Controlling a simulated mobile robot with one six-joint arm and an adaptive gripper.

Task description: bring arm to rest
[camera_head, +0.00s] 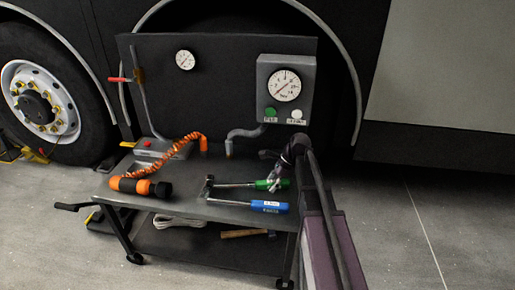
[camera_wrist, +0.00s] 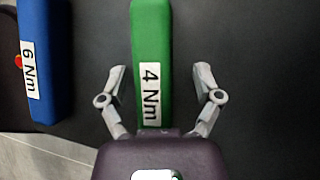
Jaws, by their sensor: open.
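My gripper (camera_wrist: 160,75) is open, with one finger on each side of the green handle marked 4 Nm (camera_wrist: 148,35). I cannot tell whether the fingers touch it. In the head view my gripper (camera_head: 273,175) hangs at the right part of the dark cart top (camera_head: 190,194), at the green-handled tool (camera_head: 281,184). That tool lies on the cart top, its metal shaft pointing left. My arm comes in from the lower right.
A blue-handled tool (camera_head: 269,206) marked 6 Nm lies in front of the green one. An orange-black tool (camera_head: 140,187) with a coiled orange hose lies at left. A gauge box (camera_head: 285,88) stands behind my arm. A hammer (camera_head: 245,234) is on the lower shelf.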

